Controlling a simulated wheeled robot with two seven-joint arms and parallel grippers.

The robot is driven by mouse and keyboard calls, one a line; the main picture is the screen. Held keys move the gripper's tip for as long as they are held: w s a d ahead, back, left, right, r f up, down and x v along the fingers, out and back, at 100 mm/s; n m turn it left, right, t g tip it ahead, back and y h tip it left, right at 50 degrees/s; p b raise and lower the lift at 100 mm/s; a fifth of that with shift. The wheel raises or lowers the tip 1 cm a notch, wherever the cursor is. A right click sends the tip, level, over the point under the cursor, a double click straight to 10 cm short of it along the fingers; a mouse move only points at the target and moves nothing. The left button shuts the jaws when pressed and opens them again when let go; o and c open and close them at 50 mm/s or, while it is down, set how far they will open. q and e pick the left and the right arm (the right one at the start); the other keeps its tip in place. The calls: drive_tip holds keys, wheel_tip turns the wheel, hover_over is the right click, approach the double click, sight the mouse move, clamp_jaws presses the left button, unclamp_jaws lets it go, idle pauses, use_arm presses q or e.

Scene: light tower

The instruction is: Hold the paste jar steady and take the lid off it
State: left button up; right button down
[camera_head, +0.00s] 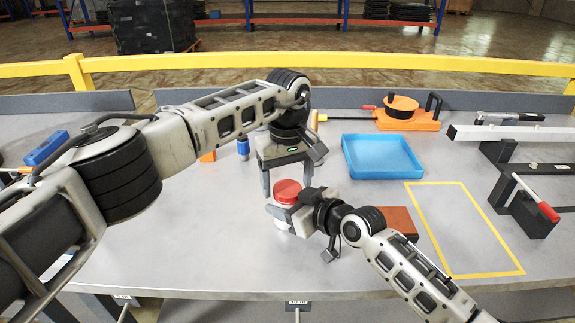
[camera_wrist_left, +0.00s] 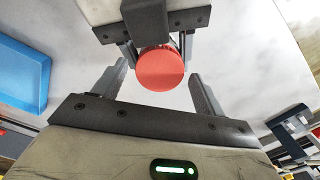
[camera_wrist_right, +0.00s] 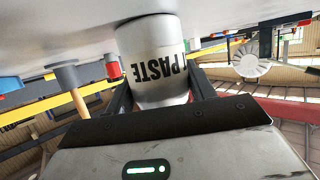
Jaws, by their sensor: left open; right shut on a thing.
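The paste jar (camera_wrist_right: 155,62) is white with dark PASTE lettering and stands upright on the bench. Its red lid (camera_head: 287,191) is on top and also shows in the left wrist view (camera_wrist_left: 160,68). My right gripper (camera_head: 284,208) is shut on the jar's body from the right side, and its fingers flank the jar in the right wrist view (camera_wrist_right: 158,95). My left gripper (camera_head: 287,185) points down above the jar. It is open, with its fingers (camera_wrist_left: 160,82) apart on either side of the lid.
A blue tray (camera_head: 382,157) lies behind and right of the jar. An orange tool with a round top (camera_head: 402,112) sits farther back. A brown block (camera_head: 398,222) lies by my right wrist. A yellow taped rectangle (camera_head: 465,230) on the right is empty. Clamps and rails (camera_head: 530,205) line the right edge.

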use_arm(q)
drive_tip(key=shift+f, duration=0.3)
drive_tip(key=c, duration=1)
drive_tip(key=n, duration=1.3)
drive_tip(key=shift+n, duration=0.4)
